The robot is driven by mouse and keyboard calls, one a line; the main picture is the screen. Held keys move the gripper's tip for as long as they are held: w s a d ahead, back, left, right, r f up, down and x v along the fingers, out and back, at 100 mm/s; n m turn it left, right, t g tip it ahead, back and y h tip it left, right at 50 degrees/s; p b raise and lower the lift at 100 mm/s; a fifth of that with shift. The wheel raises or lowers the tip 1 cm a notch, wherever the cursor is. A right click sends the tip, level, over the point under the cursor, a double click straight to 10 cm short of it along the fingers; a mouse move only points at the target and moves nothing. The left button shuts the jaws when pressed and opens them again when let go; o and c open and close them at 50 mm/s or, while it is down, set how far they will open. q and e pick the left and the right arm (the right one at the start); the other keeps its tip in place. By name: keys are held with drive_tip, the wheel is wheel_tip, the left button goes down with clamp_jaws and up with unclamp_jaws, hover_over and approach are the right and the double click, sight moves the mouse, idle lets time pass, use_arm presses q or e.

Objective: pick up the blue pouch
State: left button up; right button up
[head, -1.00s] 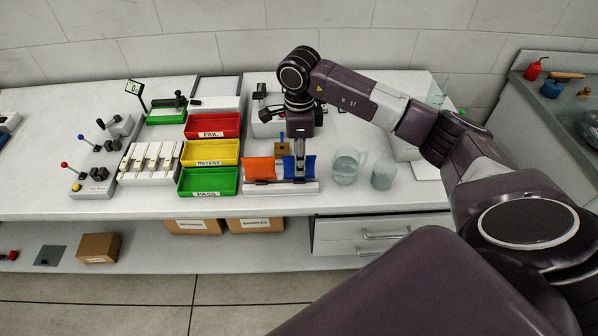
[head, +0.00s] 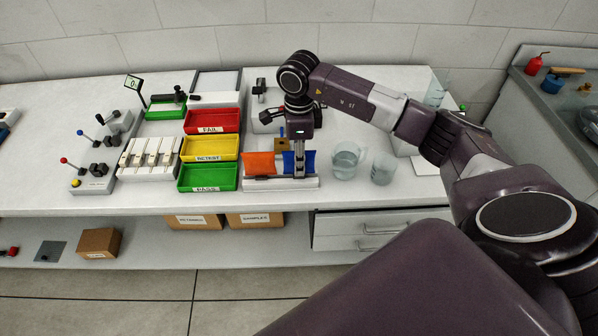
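The blue pouch (head: 310,163) stands upright in a white holder (head: 268,184) on the bench, to the right of an orange pouch (head: 260,163). My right gripper (head: 299,172) points straight down at the blue pouch. Its grey finger covers the middle of the pouch, and blue shows on both sides. The other finger is hidden, so I cannot tell whether the gripper has closed on the pouch. My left gripper is not in view.
Glass beakers (head: 346,160) stand close on the right of the holder. Green (head: 208,178), yellow (head: 210,149) and red (head: 211,121) bins stand on the left. Bare bench lies along the front edge.

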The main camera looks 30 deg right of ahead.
clamp_jaws()
idle(0.3)
idle(0.4)
